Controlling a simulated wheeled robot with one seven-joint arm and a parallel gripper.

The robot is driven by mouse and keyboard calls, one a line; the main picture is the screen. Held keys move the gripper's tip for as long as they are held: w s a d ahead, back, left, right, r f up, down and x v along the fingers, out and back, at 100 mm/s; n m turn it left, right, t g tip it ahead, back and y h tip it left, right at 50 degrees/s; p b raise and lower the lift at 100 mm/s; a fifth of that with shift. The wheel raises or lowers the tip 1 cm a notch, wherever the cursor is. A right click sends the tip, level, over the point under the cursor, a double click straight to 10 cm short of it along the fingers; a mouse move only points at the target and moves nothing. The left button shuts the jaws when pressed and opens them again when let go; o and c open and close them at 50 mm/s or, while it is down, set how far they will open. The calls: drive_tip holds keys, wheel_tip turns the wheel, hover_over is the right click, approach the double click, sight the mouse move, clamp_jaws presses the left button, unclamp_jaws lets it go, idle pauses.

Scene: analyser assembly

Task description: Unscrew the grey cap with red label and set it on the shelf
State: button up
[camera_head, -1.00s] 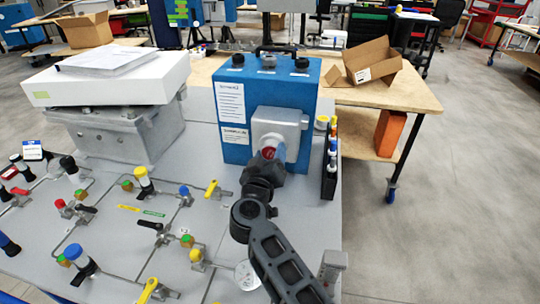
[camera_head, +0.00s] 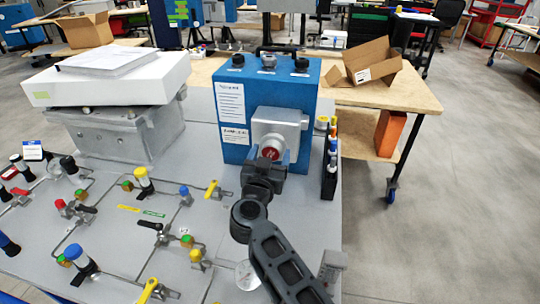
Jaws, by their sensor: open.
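The grey cap with a red label (camera_head: 270,153) sits on the front of a grey metal housing (camera_head: 278,126) on the blue analyser box (camera_head: 232,107). The red face of the cap points toward me. My gripper (camera_head: 272,164) is just in front of and below the cap, at the end of my dark arm. It is open, with its fingers close to the cap. I cannot tell whether the fingers touch the cap or stand around it. The gripper and wrist hide the lower part of the housing.
Black knobs top the blue box. A black rack of markers (camera_head: 330,160) stands close on the right. A pipe panel with valves (camera_head: 150,215) fills the left front. A grey shelf-like block with a white slab (camera_head: 110,88) stands at left. An open cardboard box (camera_head: 370,68) lies behind.

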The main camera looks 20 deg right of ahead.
drive_tip(key=m, duration=0.5)
drive_tip(key=shift+f+b, duration=0.1)
drive_tip(key=shift+b, duration=0.3)
drive_tip(key=m+b, duration=0.1)
drive_tip(key=m, duration=0.3)
drive_tip(key=shift+f, duration=0.1)
drive_tip(key=m+b, duration=0.2)
drive_tip(key=m, duration=0.3)
drive_tip(key=shift+m, duration=0.4)
drive_tip(key=m+b, duration=0.1)
drive_tip(key=m, duration=0.1)
drive_tip(key=shift+m, duration=0.4)
drive_tip(key=shift+c, duration=0.2)
